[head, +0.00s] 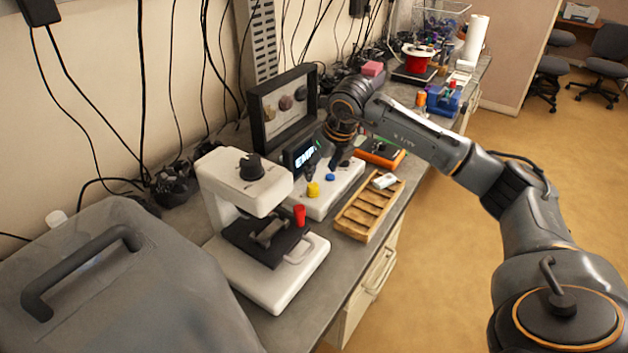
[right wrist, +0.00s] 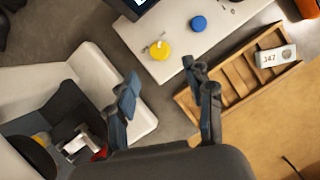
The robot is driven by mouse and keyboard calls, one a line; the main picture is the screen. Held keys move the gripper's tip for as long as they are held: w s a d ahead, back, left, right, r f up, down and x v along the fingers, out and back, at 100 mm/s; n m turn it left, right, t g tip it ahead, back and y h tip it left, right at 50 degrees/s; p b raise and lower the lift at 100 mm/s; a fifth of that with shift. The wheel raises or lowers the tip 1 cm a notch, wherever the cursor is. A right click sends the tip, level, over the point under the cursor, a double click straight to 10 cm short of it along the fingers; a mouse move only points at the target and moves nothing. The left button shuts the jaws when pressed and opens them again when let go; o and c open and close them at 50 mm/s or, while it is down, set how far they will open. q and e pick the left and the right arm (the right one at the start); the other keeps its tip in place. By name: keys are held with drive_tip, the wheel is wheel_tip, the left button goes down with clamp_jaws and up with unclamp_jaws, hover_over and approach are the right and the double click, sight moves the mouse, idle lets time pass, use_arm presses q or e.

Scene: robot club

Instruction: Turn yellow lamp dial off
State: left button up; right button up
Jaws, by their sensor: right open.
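The yellow dial (head: 313,190) is a round knob on top of a low white box (head: 318,208) with a small dark screen (head: 301,154). It also shows in the right wrist view (right wrist: 160,50), just beyond my fingertips, with a pale mark on its top. A blue dial (head: 331,177) sits beside it on the same box and shows in the right wrist view (right wrist: 199,23). My right gripper (head: 338,160) is open and empty above the box, its spread fingers (right wrist: 163,78) apart from the yellow dial. My left gripper is not in view.
A wooden compartment tray (head: 364,222) holding a small white device marked 347 (right wrist: 276,56) lies right of the box. A framed display (head: 262,130) stands behind.

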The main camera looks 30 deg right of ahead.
sight(313, 185)
drive_tip(key=p+x, duration=0.1)
drive_tip(key=x, duration=0.6)
drive_tip(key=shift+w+f, duration=0.25)
drive_tip(key=shift+w, duration=0.05)
clamp_jaws()
